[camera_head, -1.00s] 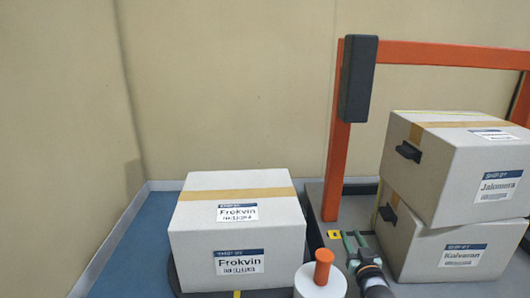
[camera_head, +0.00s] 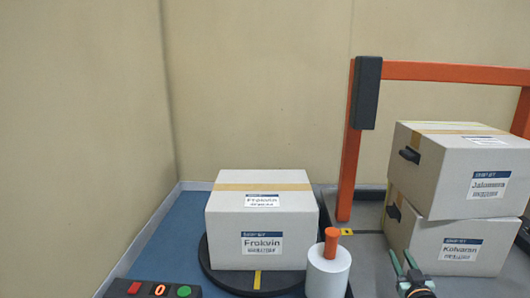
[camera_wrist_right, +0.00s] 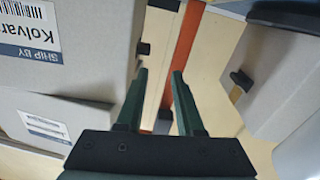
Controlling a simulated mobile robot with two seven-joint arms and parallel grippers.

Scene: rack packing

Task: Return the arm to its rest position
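My right gripper (camera_head: 404,262) is at the lower right of the head view, in front of the box labelled Kolvaran. In the right wrist view the same gripper (camera_wrist_right: 159,82) has its two dark green fingers apart, with nothing between them. Only its fingers and wrist show in the head view; the rest of the arm is below the picture. My left gripper is in neither view.
The Kolvaran box (camera_head: 426,236) carries the Jalomera box (camera_head: 438,180). An orange frame (camera_head: 350,165) stands beside them. A Frokvin box (camera_head: 240,222) sits on a black turntable (camera_head: 213,276), near a white cylinder with an orange knob (camera_head: 328,272) and a button panel (camera_head: 135,287).

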